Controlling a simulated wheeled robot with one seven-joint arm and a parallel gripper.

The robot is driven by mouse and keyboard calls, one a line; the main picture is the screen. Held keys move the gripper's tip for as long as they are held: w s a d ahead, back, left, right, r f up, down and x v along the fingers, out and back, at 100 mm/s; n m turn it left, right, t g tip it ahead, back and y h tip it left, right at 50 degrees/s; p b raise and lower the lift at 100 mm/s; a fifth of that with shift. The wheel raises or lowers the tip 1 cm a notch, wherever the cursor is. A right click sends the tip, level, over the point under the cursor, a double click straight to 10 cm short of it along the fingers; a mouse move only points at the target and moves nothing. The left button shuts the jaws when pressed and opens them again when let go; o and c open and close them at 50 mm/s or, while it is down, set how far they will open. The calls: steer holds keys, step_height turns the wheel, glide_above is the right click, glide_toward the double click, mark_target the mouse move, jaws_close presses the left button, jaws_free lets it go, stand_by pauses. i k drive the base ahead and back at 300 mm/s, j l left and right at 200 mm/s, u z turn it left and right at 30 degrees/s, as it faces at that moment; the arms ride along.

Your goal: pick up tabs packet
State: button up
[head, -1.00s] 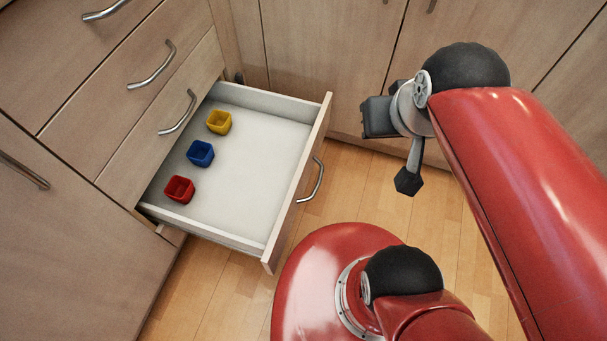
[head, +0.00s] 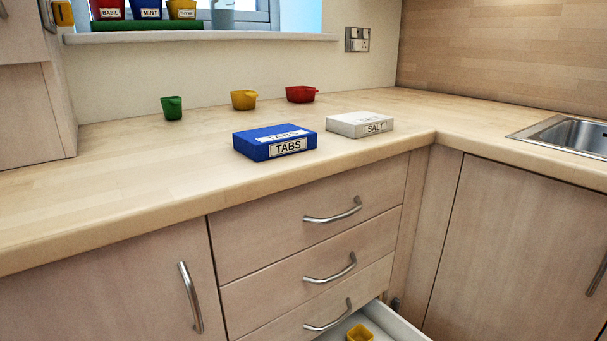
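The tabs packet (head: 274,142) is a blue box with a white label reading TABS on its front and another on top. It lies flat on the wooden worktop (head: 150,153), above the stack of drawers. Nothing covers it. My gripper and arm are outside the head view now, so I cannot see whether the gripper is open or shut.
A white salt packet (head: 359,124) lies right of the tabs packet. Green (head: 172,108), yellow (head: 243,100) and red (head: 301,94) cups stand behind. The bottom drawer (head: 388,322) is open with a yellow cup (head: 360,333) inside. A sink (head: 572,134) is at right.

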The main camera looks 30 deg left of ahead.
mark_target(263, 144)
steer(key=k+j, duration=0.2)
steer(key=u, duration=0.4)
steer(key=i+l+u, duration=0.1)
steer(key=u, duration=0.3)
steer(key=l+u, duration=0.1)
steer(key=u, duration=0.35)
steer(key=l+u, duration=0.1)
steer(key=u, duration=0.3)
